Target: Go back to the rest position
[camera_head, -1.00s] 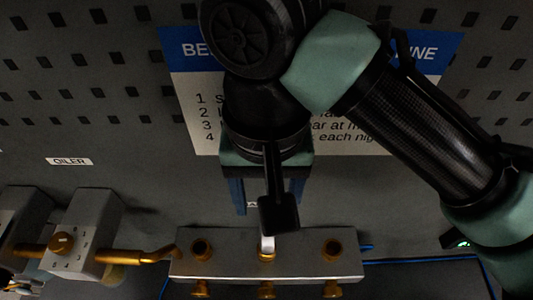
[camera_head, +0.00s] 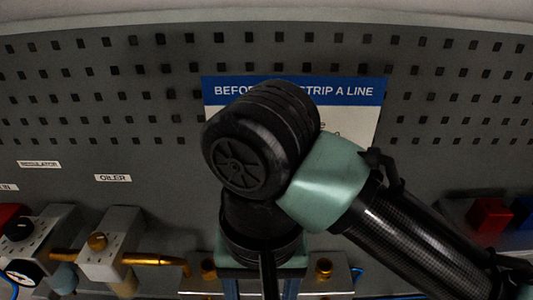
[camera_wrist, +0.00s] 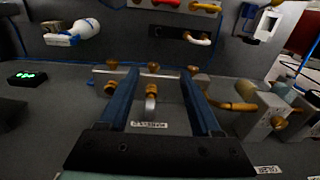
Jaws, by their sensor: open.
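My gripper (camera_wrist: 158,78) shows in the wrist view as two long dark-blue fingers, spread wide and parallel, with nothing held between them. A metal bar with brass fittings (camera_wrist: 172,86) lies beyond and between the fingers in that view. In the head view, the finger bases show below my black wrist, and the fingertips are cut off or hidden at the bottom edge. The same metal bar (camera_head: 340,283) is partly hidden behind my wrist there. I cannot tell the exact gap between fingertips and bar.
Left in the head view are a block with a brass pipe (camera_head: 112,258) below the OILER label (camera_head: 113,178) and a gauge (camera_head: 22,272). A red block (camera_head: 489,215) stands right. A poster (camera_head: 362,118) hangs on the perforated panel behind. A box with green digits (camera_wrist: 27,78) shows in the wrist view.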

